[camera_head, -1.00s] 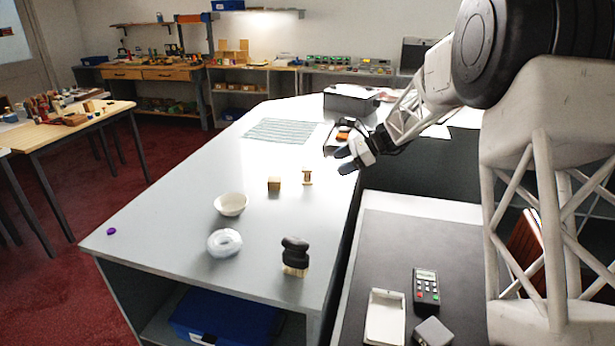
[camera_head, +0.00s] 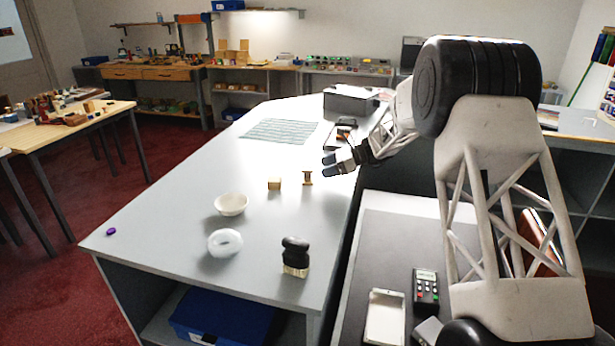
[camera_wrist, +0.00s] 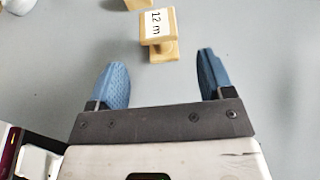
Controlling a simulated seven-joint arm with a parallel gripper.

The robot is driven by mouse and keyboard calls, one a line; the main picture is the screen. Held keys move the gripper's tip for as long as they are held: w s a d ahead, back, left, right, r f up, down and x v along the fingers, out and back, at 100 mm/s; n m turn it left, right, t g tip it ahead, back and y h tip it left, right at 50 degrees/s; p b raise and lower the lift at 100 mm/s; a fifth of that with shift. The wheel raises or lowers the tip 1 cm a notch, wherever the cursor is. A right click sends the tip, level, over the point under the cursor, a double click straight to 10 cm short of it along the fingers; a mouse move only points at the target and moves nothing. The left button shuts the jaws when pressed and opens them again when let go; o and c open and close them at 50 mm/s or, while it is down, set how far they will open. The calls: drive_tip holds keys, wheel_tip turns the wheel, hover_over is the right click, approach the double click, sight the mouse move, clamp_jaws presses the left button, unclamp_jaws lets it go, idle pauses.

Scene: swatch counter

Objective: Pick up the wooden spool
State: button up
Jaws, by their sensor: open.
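The wooden spool (camera_head: 307,178) stands upright on the grey counter, just left of my gripper (camera_head: 330,165) in the head view. In the wrist view the spool (camera_wrist: 158,34) is pale wood with a white label reading "12 m". It lies ahead of and between my open fingertips (camera_wrist: 158,75), apart from both. The blue fingers hold nothing. A small wooden block (camera_head: 274,184) sits left of the spool, and part of it shows at the top of the wrist view.
On the counter (camera_head: 180,200) are a white bowl (camera_head: 231,204), a white ring-shaped object (camera_head: 225,242), a black-handled brush (camera_head: 295,256) and a striped mat (camera_head: 280,131). A dark box (camera_head: 350,99) stands at the back. The left counter area is mostly clear.

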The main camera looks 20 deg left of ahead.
sight(308, 173)
drive_tip(key=shift+x, duration=1.2)
drive_tip(key=shift+x, duration=2.65)
drive_tip(key=shift+f, duration=0.1)
drive_tip(key=shift+d, duration=0.1)
drive_tip(key=c, duration=1)
